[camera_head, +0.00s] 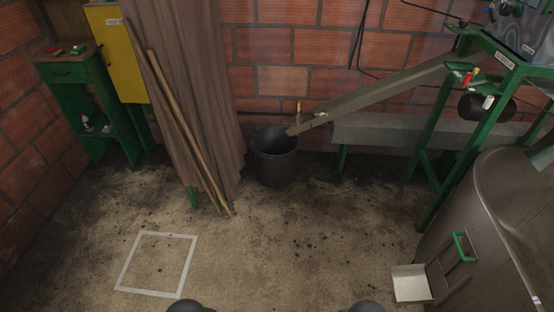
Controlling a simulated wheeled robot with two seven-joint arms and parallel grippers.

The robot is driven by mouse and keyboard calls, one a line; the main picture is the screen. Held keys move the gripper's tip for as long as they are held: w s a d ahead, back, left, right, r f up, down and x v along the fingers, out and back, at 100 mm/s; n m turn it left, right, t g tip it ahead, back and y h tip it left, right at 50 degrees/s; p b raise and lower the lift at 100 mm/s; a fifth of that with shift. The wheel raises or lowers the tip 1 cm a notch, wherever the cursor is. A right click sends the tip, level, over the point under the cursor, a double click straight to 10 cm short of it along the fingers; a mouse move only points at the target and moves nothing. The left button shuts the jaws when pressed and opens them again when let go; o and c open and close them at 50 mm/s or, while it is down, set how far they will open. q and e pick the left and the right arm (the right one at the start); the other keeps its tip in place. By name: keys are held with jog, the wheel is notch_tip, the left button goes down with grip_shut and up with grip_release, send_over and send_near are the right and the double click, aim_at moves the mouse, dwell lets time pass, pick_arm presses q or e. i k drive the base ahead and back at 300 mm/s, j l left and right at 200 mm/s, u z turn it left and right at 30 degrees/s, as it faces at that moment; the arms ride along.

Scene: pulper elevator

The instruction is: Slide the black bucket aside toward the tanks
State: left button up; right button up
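The black bucket (275,160) stands upright on the dirty floor near the brick wall, at the picture's centre. The lower end of a long sloping chute (375,93) reaches over the bucket's rim. I cannot tell what is inside the bucket. A large metal tank (480,215) stands at the right. Two dark rounded parts, probably mine, show at the bottom edge, but no gripper fingers are visible.
A white square outline (157,264) is marked on the floor at the lower left. Wooden poles (185,130) lean by a brown curtain (190,75) left of the bucket. A green frame (440,140) stands at the right. The floor (300,240) in front of the bucket is clear.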

aim_at(275, 151)
jog(key=i+j, duration=0.2)
jog(key=j, duration=0.15)
jog(key=i+j, duration=0.15)
jog(key=j, duration=0.15)
jog(key=i+j+z, duration=0.1)
jog(key=j, duration=0.25)
jog(key=i+j, duration=0.4)
jog(key=j, duration=0.25)
jog(key=i+j+z, duration=0.1)
jog(key=j, duration=0.25)
jog(key=i, duration=0.1)
